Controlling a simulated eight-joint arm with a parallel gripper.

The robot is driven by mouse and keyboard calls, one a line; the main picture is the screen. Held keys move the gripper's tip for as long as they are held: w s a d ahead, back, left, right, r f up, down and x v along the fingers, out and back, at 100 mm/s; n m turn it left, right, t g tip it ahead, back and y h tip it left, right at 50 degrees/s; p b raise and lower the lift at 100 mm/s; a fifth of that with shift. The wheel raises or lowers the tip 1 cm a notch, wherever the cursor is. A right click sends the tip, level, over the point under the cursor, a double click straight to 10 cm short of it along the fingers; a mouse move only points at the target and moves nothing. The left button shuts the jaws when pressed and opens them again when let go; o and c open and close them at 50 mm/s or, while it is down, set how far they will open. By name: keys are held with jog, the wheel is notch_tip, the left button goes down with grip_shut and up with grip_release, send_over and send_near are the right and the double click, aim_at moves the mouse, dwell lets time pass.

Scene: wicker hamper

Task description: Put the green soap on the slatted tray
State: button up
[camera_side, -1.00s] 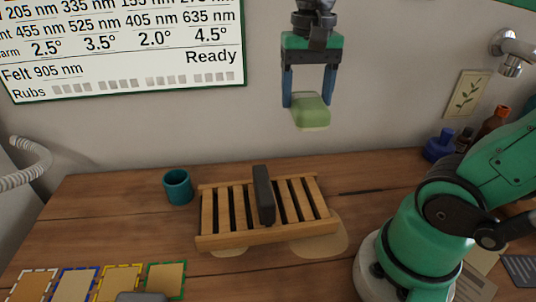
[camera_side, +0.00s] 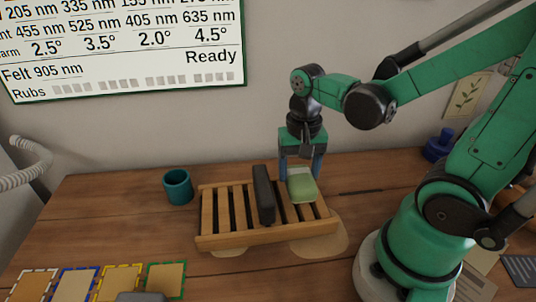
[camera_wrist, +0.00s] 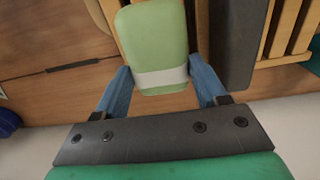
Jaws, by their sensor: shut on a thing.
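The green soap (camera_side: 301,186) is a pale green block with a lighter band, seen in the side view over the right part of the slatted tray. It also fills the upper middle of the wrist view (camera_wrist: 153,38). My gripper (camera_side: 300,172) is shut on the soap, with a blue finger on each side. The slatted tray (camera_side: 222,240) is light wood and lies on the table. A dark grey bar (camera_side: 263,195) lies across its middle, just left of the soap. The soap is at or very near slat height; I cannot tell whether it touches.
A teal cup (camera_side: 177,188) stands left of the tray. Coloured-edged cards (camera_side: 165,279) lie at the front left. A blue bottle (camera_side: 438,147) stands at the back right. Bare table (camera_side: 100,212) lies left of the tray.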

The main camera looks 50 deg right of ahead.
jog(key=shift+f, duration=0.9)
jog(key=shift+f, duration=0.1)
jog(key=o, duration=1.3)
jog(key=shift+o, duration=0.2)
